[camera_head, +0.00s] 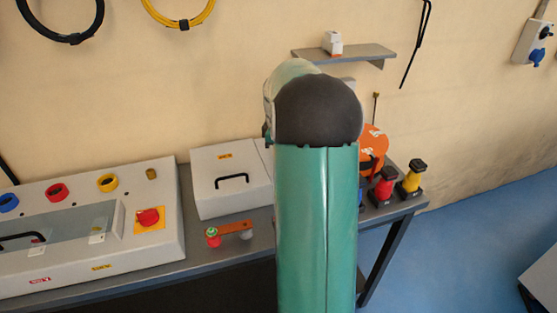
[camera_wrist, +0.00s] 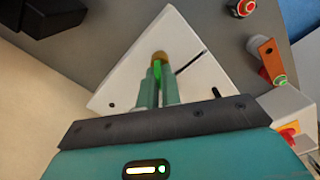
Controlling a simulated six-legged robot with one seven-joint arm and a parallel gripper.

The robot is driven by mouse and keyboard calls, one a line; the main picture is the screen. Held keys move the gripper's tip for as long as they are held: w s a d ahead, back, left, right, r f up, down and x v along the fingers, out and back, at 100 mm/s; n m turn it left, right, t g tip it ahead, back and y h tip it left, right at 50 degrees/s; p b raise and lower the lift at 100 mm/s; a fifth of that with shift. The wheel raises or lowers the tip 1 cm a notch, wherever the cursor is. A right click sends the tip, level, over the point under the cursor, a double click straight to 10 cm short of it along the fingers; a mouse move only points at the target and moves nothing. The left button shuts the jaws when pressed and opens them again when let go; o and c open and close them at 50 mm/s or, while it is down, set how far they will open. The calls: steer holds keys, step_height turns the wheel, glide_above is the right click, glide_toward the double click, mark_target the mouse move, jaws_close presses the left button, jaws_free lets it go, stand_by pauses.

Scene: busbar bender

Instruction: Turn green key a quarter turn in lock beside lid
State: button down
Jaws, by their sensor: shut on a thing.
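The green key (camera_wrist: 157,71) shows in the wrist view between the fingers of my gripper (camera_wrist: 157,84), which is shut on it. The key's far end meets a brass-coloured lock (camera_wrist: 161,56) on the pale box. I cannot tell how far the key is turned. The lid (camera_wrist: 135,68) with its black handle (camera_wrist: 190,62) lies around and beside the lock. In the head view the lid (camera_head: 210,167) and handle (camera_head: 232,180) show left of my arm. There my arm hides my gripper, the key and the lock.
A control panel (camera_head: 118,255) with coloured rings and a red knob (camera_head: 149,217) stands at left on the grey bench. An orange bar (camera_head: 232,229) lies in front of the lidded box. Red (camera_head: 384,185) and yellow (camera_head: 410,180) posts stand right. A shelf (camera_head: 350,54) hangs above.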

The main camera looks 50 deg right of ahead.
steer(key=m, duration=0.5)
steer(key=shift+m, duration=0.3)
steer(key=m, duration=0.5)
steer(key=shift+m, duration=0.8)
steer(key=c, duration=2)
jaws_free()
steer(key=shift+m, duration=0.4)
steer(key=o, duration=0.5)
